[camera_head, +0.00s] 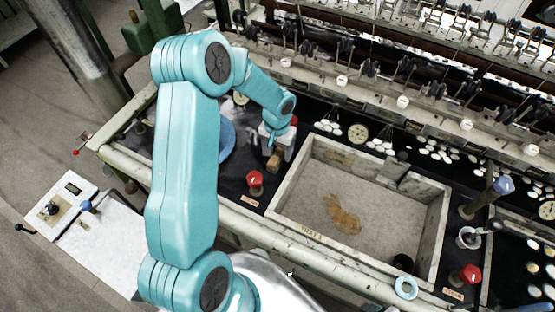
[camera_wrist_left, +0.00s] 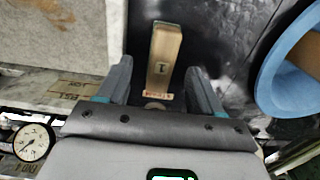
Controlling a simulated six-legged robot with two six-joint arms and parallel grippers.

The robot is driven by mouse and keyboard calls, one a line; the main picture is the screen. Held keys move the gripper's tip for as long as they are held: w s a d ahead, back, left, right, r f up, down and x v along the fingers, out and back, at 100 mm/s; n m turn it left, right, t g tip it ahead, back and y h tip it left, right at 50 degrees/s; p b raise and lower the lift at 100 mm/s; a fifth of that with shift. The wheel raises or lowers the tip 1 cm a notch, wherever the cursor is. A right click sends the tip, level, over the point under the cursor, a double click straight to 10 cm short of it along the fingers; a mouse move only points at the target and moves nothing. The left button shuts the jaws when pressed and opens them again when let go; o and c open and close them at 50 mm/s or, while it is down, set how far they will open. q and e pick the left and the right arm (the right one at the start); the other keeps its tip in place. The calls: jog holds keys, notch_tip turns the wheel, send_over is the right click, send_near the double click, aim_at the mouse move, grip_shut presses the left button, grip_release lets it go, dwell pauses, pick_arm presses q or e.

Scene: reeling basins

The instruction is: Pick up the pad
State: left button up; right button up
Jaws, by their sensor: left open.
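A tan block marked "1" (camera_wrist_left: 164,50), which I take to be the pad, stands on the dark bench in the left wrist view. It lies between the two spread fingers of my left gripper (camera_wrist_left: 160,72), with a gap on each side. In the head view the block (camera_head: 273,163) shows just below my left gripper (camera_head: 276,148), left of the stone tray. My left gripper is open and holds nothing. My right gripper is not in view.
The stone tray (camera_head: 283,184) stands close right of the gripper. A red knob (camera_head: 255,179) is in front, and a blue disc (camera_head: 227,139) is at left; its rim shows in the wrist view (camera_wrist_left: 272,62). Reeling machinery (camera_head: 345,80) runs along the back.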

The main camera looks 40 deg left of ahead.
aim_at(277, 155)
pick_arm(q)
jog(key=f+b, duration=0.1)
jog(key=f, duration=0.2)
jog(key=shift+a+f, duration=0.2)
jog(key=shift+d, duration=0.1)
jog(key=shift+r, duration=0.1)
jog(key=shift+c, duration=0.3)
jog(key=c, duration=1.1)
jog(key=shift+r, duration=0.1)
notch_tip(277, 155, up, 6)
jog(key=p, duration=0.3)
jog(key=shift+f, duration=0.2)
notch_tip(277, 155, up, 14)
jog(key=shift+r, duration=0.1)
